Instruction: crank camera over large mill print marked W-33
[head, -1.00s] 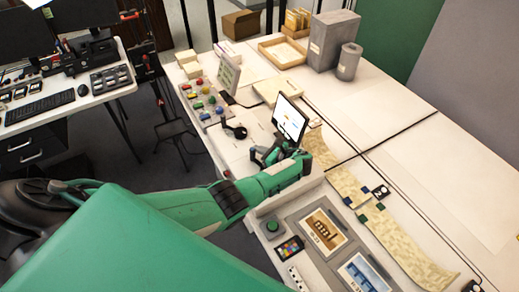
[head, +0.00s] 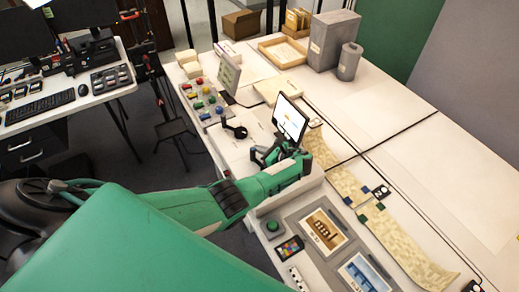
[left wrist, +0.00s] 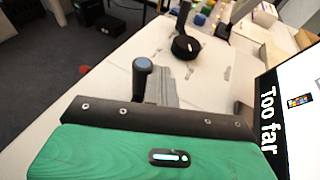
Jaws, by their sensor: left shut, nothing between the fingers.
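My left gripper (head: 268,155) is shut and empty beside a tilted screen at the table's near edge. The screen (head: 290,118) shows the words "Too far" in the left wrist view (left wrist: 287,110). A grey post with a blue-grey round knob (left wrist: 142,65) stands just past my gripper body; I cannot tell whether they touch. Two prints lie on a grey board: one with a brown building (head: 323,231), one mostly blue (head: 362,273). Their markings are too small to read, so W-33 cannot be made out. My right gripper is out of view.
A black lever on a round base (head: 234,130) stands left of the screen. A patterned strip (head: 350,188) crosses the table; the right side is mostly clear.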

